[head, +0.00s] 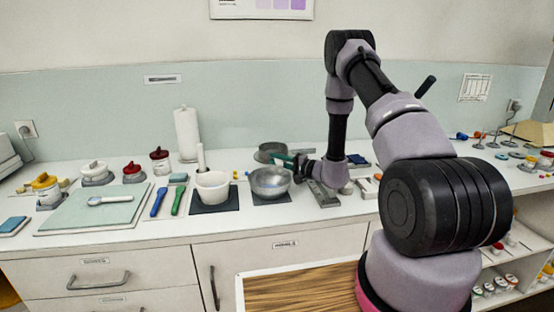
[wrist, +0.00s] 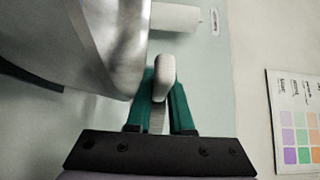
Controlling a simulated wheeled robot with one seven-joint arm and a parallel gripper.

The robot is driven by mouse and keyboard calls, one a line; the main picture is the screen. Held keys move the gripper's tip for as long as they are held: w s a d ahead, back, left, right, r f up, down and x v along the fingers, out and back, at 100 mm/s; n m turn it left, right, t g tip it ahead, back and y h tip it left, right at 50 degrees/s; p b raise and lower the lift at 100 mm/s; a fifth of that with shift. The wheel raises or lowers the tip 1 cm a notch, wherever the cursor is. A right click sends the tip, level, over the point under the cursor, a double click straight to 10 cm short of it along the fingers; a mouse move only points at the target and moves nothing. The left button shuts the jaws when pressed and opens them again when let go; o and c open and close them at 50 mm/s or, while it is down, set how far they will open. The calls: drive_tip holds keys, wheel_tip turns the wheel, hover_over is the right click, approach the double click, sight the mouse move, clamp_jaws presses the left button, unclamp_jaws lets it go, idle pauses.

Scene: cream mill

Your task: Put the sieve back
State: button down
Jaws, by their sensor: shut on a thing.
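The sieve (head: 268,149) looks like a shallow, dark grey round pan at the back of the counter, just left of my gripper (head: 287,159). My green fingers point left towards it. In the wrist view, my gripper (wrist: 160,98) is shut on a pale, rounded handle (wrist: 165,68), taken to be the sieve's. A large curved metal wall (wrist: 108,40) fills the upper left there; I cannot tell whether it is the sieve or the bowl. A metal bowl (head: 270,183) stands on a dark mat (head: 272,200) in front of my fingers.
A white mortar (head: 212,189) with a pestle stands on a dark mat left of the bowl. A paper roll (head: 187,135) stands behind. A grey metal block (head: 323,194) lies right of the bowl. The pale green board (head: 95,212) has free room around its spoon.

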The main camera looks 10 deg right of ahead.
drive_tip(key=c, duration=0.8)
unclamp_jaws()
drive_tip(key=shift+r, duration=0.1)
